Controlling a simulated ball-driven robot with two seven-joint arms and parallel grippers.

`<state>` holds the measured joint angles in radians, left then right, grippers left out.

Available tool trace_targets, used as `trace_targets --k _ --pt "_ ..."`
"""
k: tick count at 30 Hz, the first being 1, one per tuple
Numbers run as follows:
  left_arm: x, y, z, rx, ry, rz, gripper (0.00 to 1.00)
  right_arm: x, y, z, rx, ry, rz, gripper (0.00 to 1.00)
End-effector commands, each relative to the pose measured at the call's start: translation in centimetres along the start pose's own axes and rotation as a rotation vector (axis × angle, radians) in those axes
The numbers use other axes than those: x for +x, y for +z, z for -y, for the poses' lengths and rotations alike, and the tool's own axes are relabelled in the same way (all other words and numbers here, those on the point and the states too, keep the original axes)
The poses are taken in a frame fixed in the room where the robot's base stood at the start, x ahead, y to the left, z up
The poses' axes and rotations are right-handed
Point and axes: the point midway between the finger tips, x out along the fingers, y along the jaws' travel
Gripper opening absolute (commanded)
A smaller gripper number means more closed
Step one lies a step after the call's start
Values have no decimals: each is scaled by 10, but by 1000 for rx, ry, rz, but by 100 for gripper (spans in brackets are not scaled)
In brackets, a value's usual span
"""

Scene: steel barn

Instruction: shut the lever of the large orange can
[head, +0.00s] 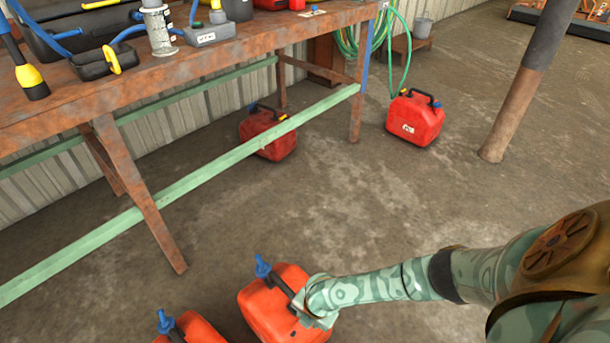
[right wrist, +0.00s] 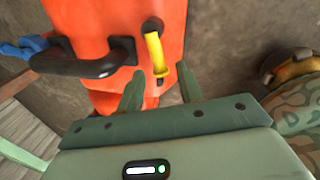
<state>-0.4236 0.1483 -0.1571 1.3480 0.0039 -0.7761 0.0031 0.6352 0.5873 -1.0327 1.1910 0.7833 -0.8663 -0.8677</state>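A large orange can (head: 262,312) stands on the floor at the bottom of the head view, with a blue spout cap and a black handle. It fills the top of the right wrist view (right wrist: 103,18), where its yellow lever (right wrist: 155,50) sticks out beside the black handle (right wrist: 85,65). My right gripper (head: 318,316) is at the can's right side in the head view. In the right wrist view my right gripper (right wrist: 159,78) is open, its two fingers apart, with the lever's lower end between or just beyond the tips. Contact is unclear. My left gripper is out of view.
A second orange-red can (head: 198,330) stands close on the left, cut by the frame edge. Red cans stand under the bench (head: 268,135) and beyond it (head: 415,120). A rusty workbench (head: 200,75) with a green rail is at the left. The middle floor is clear.

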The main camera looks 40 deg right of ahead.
Motion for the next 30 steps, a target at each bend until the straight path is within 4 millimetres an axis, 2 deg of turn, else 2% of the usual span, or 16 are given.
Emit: trace_targets --k 6,15,16,19,20,26,30 --pt "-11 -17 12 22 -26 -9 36 10 0 1 0 -1 0 36" --pt "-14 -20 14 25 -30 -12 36 10 0 0 0 0 0 36" --pt "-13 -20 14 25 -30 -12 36 10 0 0 0 0 0 33" --pt "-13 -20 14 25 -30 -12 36 10 0 0 0 0 0 5" --pt "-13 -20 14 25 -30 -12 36 10 0 0 0 0 0 0" --pt "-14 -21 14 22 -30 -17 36 9 0 -1 17 0 4 0" --pt "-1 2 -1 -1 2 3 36 8 0 -7 115 3 24 0"
